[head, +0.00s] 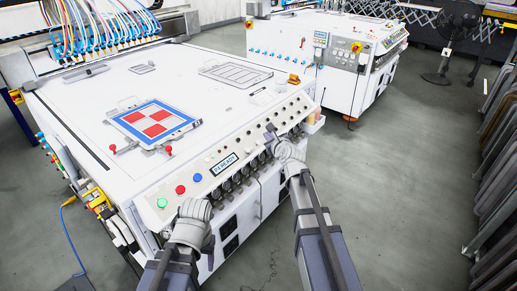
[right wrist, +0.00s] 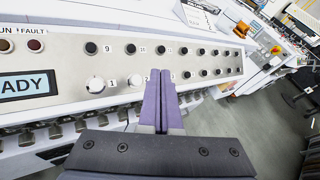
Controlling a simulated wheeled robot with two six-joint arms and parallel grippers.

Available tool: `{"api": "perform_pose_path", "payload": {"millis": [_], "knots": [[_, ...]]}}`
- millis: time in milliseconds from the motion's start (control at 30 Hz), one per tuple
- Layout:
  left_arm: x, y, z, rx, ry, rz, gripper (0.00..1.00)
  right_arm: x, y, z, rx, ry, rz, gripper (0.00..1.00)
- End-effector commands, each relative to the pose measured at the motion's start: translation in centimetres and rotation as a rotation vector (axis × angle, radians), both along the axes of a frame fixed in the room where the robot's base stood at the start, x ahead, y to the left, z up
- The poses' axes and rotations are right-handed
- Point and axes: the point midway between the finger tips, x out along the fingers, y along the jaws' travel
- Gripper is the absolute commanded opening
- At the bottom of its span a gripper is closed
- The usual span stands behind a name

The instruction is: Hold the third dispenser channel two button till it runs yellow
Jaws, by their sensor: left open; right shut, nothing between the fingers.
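The white control panel (head: 235,160) runs along the machine's front edge, with two rows of round buttons and a "READY" display (head: 222,164). In the right wrist view, numbered controls include one beside label 1 (right wrist: 95,84) and a black one (right wrist: 135,80) beside label 2. My right gripper (right wrist: 159,75) is shut and empty, its purple fingertips over the lower row just right of label 2. They hide part of the panel; contact cannot be told. In the head view it is at the panel's right half (head: 272,130). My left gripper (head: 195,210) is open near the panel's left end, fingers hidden.
Green (head: 162,203), red (head: 181,190) and blue (head: 197,177) buttons sit at the panel's left end. A blue-framed red and white checked sheet (head: 152,122) lies on the machine top. A second white machine (head: 335,65) stands behind.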

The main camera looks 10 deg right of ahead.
Motion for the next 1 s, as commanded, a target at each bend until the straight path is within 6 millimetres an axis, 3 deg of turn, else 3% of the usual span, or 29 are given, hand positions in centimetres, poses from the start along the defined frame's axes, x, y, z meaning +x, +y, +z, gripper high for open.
{"api": "perform_pose_path", "payload": {"millis": [33,300,1000], "knots": [[0.0,0.0,-1.0,0.000,0.000,0.000,0.60,0.4,0.2,-1.0,-0.002,0.000,0.002,0.00],[0.0,0.0,-2.6,0.000,0.000,0.000,0.60,1.4,1.0,-2.6,-0.001,0.000,0.001,0.00],[0.0,0.0,-2.7,0.000,0.000,0.000,0.60,1.5,1.2,-2.7,-0.001,0.000,0.000,0.00]]}}
